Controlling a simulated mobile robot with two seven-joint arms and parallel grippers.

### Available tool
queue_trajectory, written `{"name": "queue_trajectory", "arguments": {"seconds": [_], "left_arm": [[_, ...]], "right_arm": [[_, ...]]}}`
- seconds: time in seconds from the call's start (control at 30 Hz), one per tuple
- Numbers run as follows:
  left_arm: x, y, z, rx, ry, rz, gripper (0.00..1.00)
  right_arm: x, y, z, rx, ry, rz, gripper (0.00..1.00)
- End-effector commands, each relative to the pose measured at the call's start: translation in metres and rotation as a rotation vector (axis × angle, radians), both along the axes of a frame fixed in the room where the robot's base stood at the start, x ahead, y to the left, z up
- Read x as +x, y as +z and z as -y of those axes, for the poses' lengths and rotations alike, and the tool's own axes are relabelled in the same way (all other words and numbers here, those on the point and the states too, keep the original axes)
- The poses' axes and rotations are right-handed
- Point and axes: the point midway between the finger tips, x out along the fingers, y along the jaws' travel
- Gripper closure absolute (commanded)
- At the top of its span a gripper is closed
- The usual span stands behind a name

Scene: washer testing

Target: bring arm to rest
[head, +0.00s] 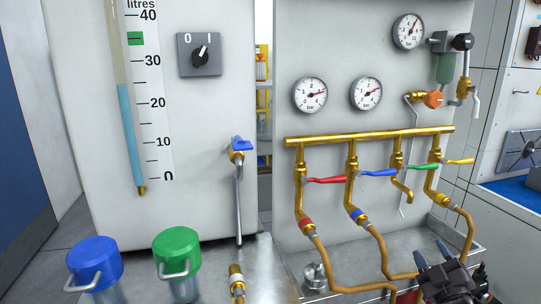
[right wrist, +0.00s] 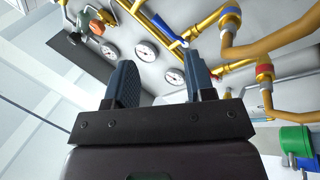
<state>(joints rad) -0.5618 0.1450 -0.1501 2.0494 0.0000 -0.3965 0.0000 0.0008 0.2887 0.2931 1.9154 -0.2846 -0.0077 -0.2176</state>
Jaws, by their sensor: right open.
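My right gripper (head: 432,258) is at the lower right of the head view, in front of the metal tray below the brass pipes. In the right wrist view its two dark blue fingers (right wrist: 158,85) stand apart with nothing between them. The gauge panel (head: 380,215) is behind the fingers in that view. My left gripper is in neither view.
A brass manifold (head: 370,136) with red, blue, green and yellow levers and hanging hoses is close to my right gripper. A blue-lidded container (head: 94,258) and a green-lidded container (head: 176,250) stand at the lower left.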

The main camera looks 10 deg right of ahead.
Motion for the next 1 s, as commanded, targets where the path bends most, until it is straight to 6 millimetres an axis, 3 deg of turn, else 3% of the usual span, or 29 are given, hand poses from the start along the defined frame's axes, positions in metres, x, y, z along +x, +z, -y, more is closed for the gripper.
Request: {"name": "queue_trajectory", "arguments": {"seconds": [0.03,0.17,0.27,0.4,0.5,0.6,0.7,0.83,1.0], "left_arm": [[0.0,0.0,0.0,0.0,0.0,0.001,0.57],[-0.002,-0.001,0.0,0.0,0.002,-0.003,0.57],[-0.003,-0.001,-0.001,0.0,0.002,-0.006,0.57],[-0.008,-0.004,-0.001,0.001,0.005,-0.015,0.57],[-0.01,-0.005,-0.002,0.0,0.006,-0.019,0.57],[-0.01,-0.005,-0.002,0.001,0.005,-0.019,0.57],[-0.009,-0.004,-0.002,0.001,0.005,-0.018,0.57],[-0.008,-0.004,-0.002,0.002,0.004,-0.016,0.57],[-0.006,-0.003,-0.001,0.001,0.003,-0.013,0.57]], "right_arm": [[-0.007,-0.024,-0.013,0.091,0.017,-0.063,0.51],[-0.029,-0.081,-0.047,0.31,0.05,-0.219,0.51],[-0.057,-0.126,-0.078,0.464,0.065,-0.349,0.51],[-0.106,-0.181,-0.123,0.639,0.075,-0.524,0.51],[-0.146,-0.212,-0.153,0.727,0.079,-0.63,0.51],[-0.183,-0.234,-0.177,0.78,0.08,-0.703,0.51],[-0.211,-0.248,-0.187,0.803,0.065,-0.752,0.51],[-0.23,-0.257,-0.185,0.814,0.04,-0.779,0.51],[-0.234,-0.26,-0.184,0.813,0.033,-0.786,0.51]]}}
